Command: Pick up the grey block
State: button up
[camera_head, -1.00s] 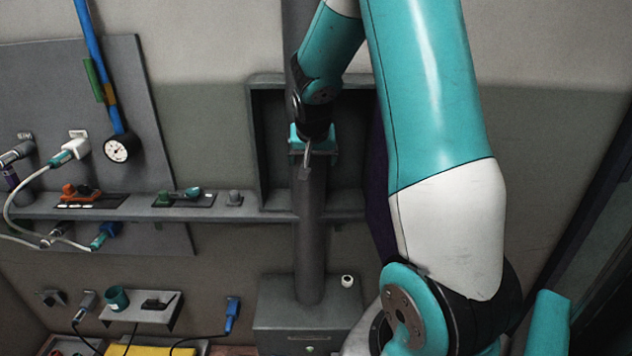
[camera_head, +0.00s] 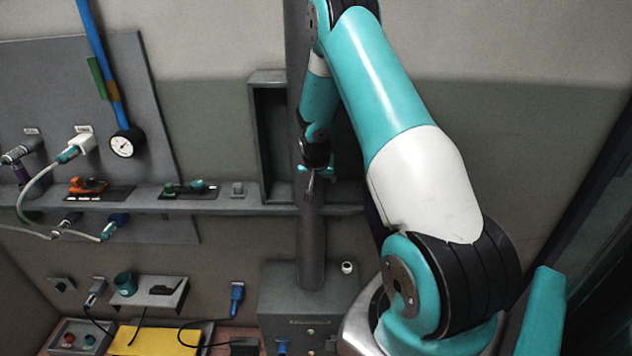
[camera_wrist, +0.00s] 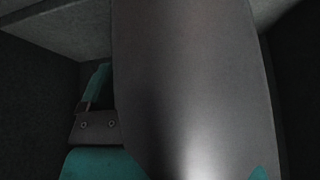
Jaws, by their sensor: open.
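A small grey block (camera_head: 238,188) sits on the wall ledge, left of the dark recess; I take it for the task's block. My gripper (camera_head: 311,184) is open in front of the thick grey column, to the right of the block and apart from it. The gripper is small in the head view and its fingertips are hard to make out. In the wrist view a broad grey surface, probably the column (camera_wrist: 195,90), fills the middle. Teal parts of my gripper show at its left and bottom edges. The block is not recognisable in the wrist view.
The ledge (camera_head: 225,203) also holds orange and teal parts on dark plates. A gauge (camera_head: 123,143) hangs on a blue pipe at left. The column (camera_head: 311,240) rises from a grey box (camera_head: 305,312). A small shelf (camera_head: 150,291) and a yellow mat (camera_head: 150,342) are lower left.

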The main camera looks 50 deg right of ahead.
aim_at(316, 180)
jog(key=shift+p+x, duration=0.55)
jog(key=shift+x, duration=1.1)
jog(key=c, duration=1.1)
jog(key=shift+c, duration=0.2)
